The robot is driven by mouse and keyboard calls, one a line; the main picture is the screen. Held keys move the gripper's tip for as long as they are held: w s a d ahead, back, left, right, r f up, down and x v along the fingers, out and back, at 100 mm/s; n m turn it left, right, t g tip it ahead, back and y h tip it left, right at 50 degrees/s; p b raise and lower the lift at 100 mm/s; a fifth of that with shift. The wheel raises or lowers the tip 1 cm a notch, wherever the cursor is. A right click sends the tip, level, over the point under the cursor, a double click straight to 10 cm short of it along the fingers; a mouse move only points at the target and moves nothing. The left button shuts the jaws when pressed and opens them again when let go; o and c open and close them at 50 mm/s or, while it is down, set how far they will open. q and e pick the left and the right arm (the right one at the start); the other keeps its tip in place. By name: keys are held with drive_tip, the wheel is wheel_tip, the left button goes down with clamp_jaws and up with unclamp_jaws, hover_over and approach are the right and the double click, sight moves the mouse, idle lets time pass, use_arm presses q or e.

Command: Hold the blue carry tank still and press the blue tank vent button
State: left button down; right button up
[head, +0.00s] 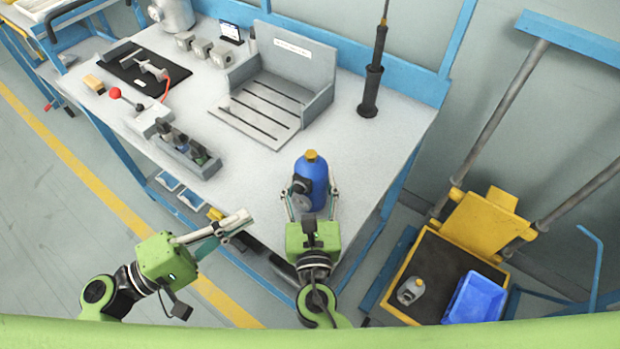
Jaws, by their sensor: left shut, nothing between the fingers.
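The blue carry tank (317,170) stands upright near the front edge of the bench, with an orange-yellow cap on top. A dark round part and a grey disc show on its front left side; I cannot tell which part is the vent button. My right gripper (311,194) is at the tank from the front, one finger on each side of it. Whether the fingers touch the tank is too small to tell. My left gripper (247,216) is shut and empty, left of the tank and over the bench's front edge, apart from the tank.
A grey slotted fixture (265,108) stands behind the tank and a black-handled tool (371,92) stands upright at the back right. A row of dark fittings (183,146) lies to the left. A yellow cart (482,228) with a blue bin (474,299) stands right of the bench.

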sight(299, 188)
drive_tip(key=shift+s+f, duration=0.1)
drive_tip(key=shift+f, duration=0.2)
idle(0.6)
use_arm(q)
drive_tip(key=s+d+n+h, duration=0.3)
drive_tip(key=s+n+h, duration=0.1)
drive_tip(key=n, duration=0.9)
drive_tip(key=shift+s+d+r+t+h, duration=0.2)
drive_tip(key=shift+s+d+t+h, duration=0.1)
drive_tip(key=shift+s+d, duration=0.1)
drive_tip(key=w+d, duration=0.4)
drive_tip(key=w, duration=0.3)
drive_tip(key=shift+w+d, duration=0.25)
drive_tip(key=shift+w, duration=0.05)
idle(0.8)
drive_tip(key=shift+w+d, duration=0.2)
drive_tip(key=shift+w, duration=0.2)
